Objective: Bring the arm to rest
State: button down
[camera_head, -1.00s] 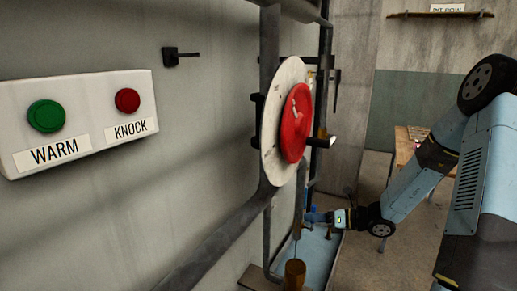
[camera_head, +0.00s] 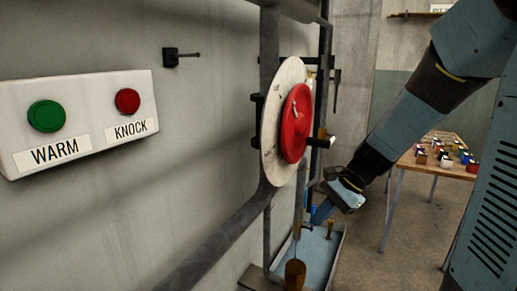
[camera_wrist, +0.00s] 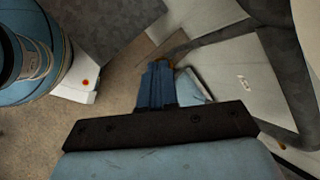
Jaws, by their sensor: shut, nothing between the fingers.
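My gripper (camera_head: 322,213) is in the head view, right of the red disc and above the blue tray, pointing down and left. In the wrist view my gripper (camera_wrist: 160,68) shows its two blue fingers close together at the middle. It is shut and empty. My arm comes down to it from the upper right of the head view. Whether the gripper touches anything there cannot be told.
A red disc (camera_head: 295,123) on a white plate (camera_head: 270,140) stands by dark pipes. A blue tray (camera_head: 322,255) and a brown cup (camera_head: 294,273) are below. A panel (camera_head: 85,85) with green and red buttons is at left. A table (camera_head: 450,168) with several coloured blocks stands behind.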

jog(key=s+d+r+n+t+h, duration=0.2)
jog(key=s+d+r+n+h, duration=0.1)
jog(key=s+d+r+n, duration=0.1)
jog(key=s+d+r+n+t+h, duration=0.3)
jog(key=s+r+n, duration=0.4)
jog(key=s+r, duration=0.2)
jog(key=shift+s+d+h, duration=0.3)
jog(key=shift+d, duration=0.1)
